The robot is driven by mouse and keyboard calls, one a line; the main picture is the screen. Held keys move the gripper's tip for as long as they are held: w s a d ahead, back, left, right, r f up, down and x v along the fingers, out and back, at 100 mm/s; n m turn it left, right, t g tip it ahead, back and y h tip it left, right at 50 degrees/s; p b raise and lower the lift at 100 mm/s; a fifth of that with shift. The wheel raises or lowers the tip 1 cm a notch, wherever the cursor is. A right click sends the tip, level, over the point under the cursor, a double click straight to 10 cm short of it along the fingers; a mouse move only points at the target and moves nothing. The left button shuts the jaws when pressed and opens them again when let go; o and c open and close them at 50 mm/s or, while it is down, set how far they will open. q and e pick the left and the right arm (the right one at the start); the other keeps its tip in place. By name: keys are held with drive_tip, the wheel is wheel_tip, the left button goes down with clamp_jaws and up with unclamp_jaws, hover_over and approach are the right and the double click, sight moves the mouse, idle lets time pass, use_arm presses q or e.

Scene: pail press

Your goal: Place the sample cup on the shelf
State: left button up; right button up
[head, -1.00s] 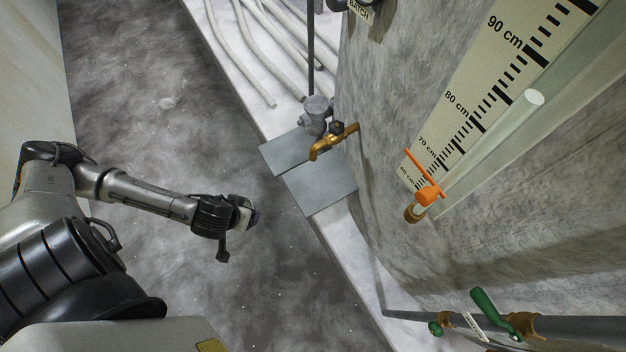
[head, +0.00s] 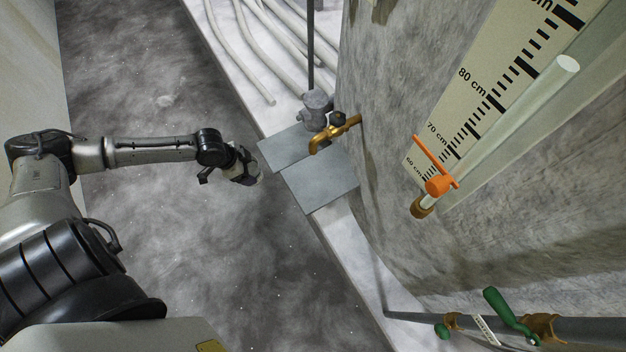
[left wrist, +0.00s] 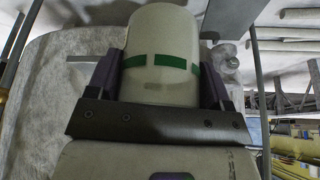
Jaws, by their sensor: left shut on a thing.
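My left gripper (head: 246,169) is shut on the sample cup. In the left wrist view the cup (left wrist: 160,45) is a pale, rounded vessel with a green band, between the two dark fingers. In the head view the cup is small and mostly hidden by the gripper. Two flat grey shelf plates lie below the brass tap, a front one (head: 322,188) and a back one (head: 284,150). The gripper and cup are just left of these plates in the picture, apart from them. My right gripper is out of view.
A brass tap (head: 333,135) juts from the large grey tank (head: 400,75) over the plates. A grey valve or pump (head: 316,105) stands behind them. An orange handle (head: 437,170) and green-handled valves (head: 510,315) are on the right. The floor at left is clear.

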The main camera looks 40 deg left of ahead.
use_arm(q)
drive_tip(key=m, duration=0.1)
drive_tip(key=w+m, duration=0.1)
drive_tip(key=m+g+h, duration=0.1)
drive_tip(key=shift+w+d+r+m, duration=0.15)
drive_tip(key=shift+w+r+m, duration=0.15)
drive_tip(key=shift+w+d+m, duration=0.3)
drive_tip(key=shift+d+m, duration=0.05)
drive_tip(key=shift+m, duration=0.05)
drive_tip(key=p, duration=0.1)
hover_over(318, 180)
drive_tip(key=s, duration=0.1)
drive_tip(key=shift+s+a, duration=0.15)
drive_tip(key=shift+a, duration=0.2)
drive_tip(key=shift+s+a+f, duration=0.1)
drive_tip(key=shift+a+f, duration=0.05)
drive_tip(key=shift+f, duration=0.15)
drive_tip(key=shift+f, duration=0.15)
drive_tip(key=o, duration=0.9)
